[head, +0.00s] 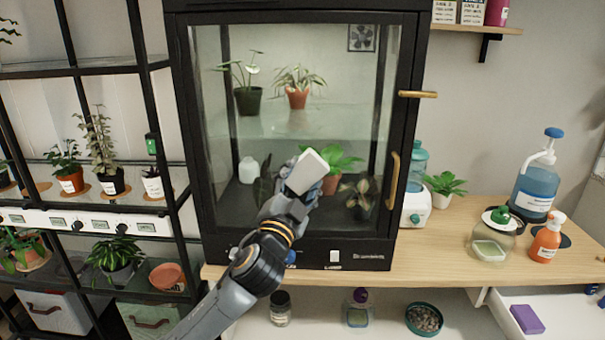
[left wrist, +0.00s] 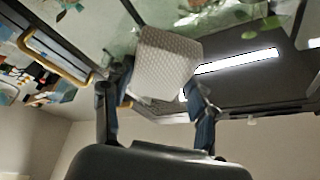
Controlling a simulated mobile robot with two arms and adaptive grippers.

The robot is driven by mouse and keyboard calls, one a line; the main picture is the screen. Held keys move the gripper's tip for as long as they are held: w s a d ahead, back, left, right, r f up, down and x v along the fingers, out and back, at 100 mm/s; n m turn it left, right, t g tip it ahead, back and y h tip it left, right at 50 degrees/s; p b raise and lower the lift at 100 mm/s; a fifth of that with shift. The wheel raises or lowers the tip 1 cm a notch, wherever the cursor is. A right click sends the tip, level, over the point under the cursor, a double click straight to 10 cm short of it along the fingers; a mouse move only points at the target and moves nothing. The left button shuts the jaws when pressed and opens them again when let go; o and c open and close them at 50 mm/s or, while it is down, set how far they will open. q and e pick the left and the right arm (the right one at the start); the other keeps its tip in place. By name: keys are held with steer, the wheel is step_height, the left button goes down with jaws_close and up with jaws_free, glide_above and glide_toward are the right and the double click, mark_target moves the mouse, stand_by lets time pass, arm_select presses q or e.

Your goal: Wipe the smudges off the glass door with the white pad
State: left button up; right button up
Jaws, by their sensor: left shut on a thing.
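The glass door (head: 290,125) is the black-framed front of a cabinet with potted plants inside. A hazy, pale greenish band (head: 300,120) shows across its middle; I cannot tell whether it is smudging or a shelf. The white pad (head: 306,172) is in my left gripper (head: 292,197), in front of the lower middle of the door. In the left wrist view the pad (left wrist: 166,62) shows a textured face between the two fingers, with the glass beyond it. I cannot tell whether the pad touches the glass. My right gripper is not in view.
A brass handle (head: 392,181) and a brass latch (head: 418,94) stick out at the door's right side. A black plant rack (head: 85,70) stands at left.

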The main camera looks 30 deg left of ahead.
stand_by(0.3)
arm_select(q)
steer(key=shift+s+d, duration=0.4)
steer(key=shift+s, duration=0.25)
steer(key=shift+s+d, duration=0.4)
steer(key=shift+s, duration=0.25)
